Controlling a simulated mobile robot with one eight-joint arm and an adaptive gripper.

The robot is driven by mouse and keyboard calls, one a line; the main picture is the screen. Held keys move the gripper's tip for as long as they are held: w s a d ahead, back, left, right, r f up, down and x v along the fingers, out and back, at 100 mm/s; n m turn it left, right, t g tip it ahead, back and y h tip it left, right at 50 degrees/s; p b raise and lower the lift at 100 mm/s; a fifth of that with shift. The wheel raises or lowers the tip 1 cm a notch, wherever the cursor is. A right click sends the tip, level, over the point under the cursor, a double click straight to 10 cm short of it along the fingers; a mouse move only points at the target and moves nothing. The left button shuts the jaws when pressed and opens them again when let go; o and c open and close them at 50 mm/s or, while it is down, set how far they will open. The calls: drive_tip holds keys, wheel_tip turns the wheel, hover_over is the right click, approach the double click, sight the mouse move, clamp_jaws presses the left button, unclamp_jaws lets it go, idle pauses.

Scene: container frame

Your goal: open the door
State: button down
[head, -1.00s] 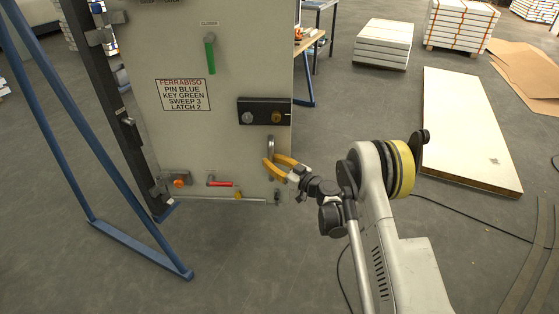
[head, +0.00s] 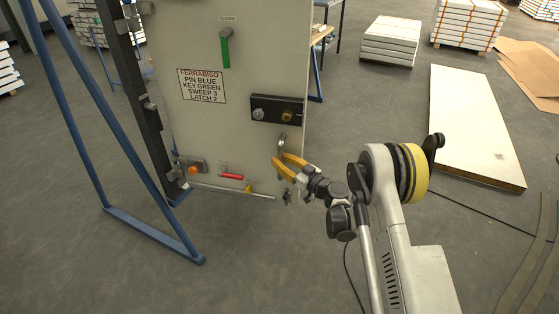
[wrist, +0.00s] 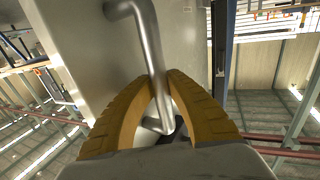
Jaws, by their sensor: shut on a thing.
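The door (head: 240,100) is a pale grey panel, hinged at its left side on a dark post (head: 122,75). Its bar handle (head: 282,143) is a bent metal rod near the right edge, below a black lock plate (head: 276,108) with two round knobs. My gripper (head: 280,164) has yellow-orange fingers, shut around the lower part of this handle. In the wrist view, the fingers (wrist: 160,82) meet around the handle (wrist: 146,35), whose lower end shows between them. A green lever (head: 226,50) hangs downward, and a red lever (head: 231,177) lies nearly level.
An orange knob (head: 193,170) and a long rod (head: 235,191) sit low on the door. A blue frame brace (head: 155,232) stands on the floor at left. Right lie a pale flat panel (head: 470,120) and stacked boards (head: 390,42). The floor before the door is open.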

drive_tip(key=shift+w+d+f, duration=0.1)
drive_tip(key=shift+d, duration=0.25)
drive_tip(key=c, duration=1.6)
unclamp_jaws()
drive_tip(key=shift+c, duration=0.2)
drive_tip(key=o, duration=0.3)
drive_tip(key=shift+d, duration=0.25)
drive_tip(key=shift+o, duration=0.2)
drive_tip(key=shift+a, duration=0.2)
drive_tip(key=v, duration=0.7)
drive_tip(key=shift+s+d, duration=0.2)
